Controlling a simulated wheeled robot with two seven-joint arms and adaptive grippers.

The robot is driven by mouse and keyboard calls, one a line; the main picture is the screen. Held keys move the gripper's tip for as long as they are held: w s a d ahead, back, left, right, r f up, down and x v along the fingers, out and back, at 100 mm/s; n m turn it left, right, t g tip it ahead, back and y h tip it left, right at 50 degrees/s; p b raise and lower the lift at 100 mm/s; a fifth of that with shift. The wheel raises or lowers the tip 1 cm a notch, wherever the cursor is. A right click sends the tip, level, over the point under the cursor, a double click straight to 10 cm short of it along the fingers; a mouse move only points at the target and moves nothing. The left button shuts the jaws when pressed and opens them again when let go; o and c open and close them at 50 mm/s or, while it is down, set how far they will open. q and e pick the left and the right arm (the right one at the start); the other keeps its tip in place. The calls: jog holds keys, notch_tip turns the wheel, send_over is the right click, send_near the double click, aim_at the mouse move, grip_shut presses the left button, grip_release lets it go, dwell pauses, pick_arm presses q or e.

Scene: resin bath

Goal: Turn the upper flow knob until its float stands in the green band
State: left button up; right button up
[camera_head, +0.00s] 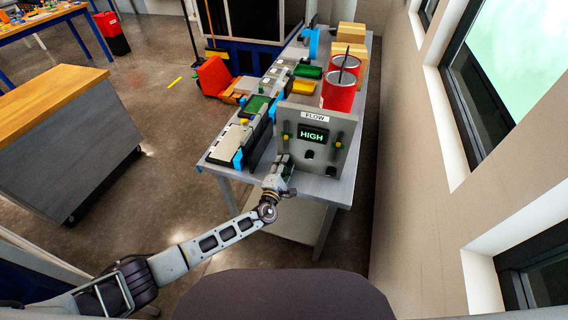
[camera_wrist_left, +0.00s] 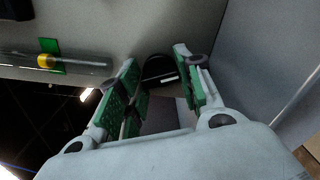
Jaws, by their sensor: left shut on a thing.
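The grey flow panel (camera_head: 345,128) stands on the bench under a FLOW label, and its display (camera_head: 313,134) reads HIGH in green. A yellow float (camera_head: 286,137) shows at the panel's left and another (camera_head: 338,144) at its right. My left gripper (camera_head: 284,162) is at the panel's lower left. In the left wrist view its green-padded fingers (camera_wrist_left: 156,80) are shut on a dark flow knob (camera_wrist_left: 160,68), partly hidden between them. A clear tube (camera_wrist_left: 85,65) there has a yellow float (camera_wrist_left: 45,61) overlapping the edge of a green band (camera_wrist_left: 50,46). My right gripper is not in view.
Red cans (camera_head: 338,91) stand behind the panel. A grey case with blue parts (camera_head: 232,143) lies left of it, near the bench edge. A wall with windows runs along the right. A wood-topped cabinet (camera_head: 60,105) stands at left, with open floor between.

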pick_arm(q)
jog(key=o, duration=1)
jog(key=shift+v, duration=6.05)
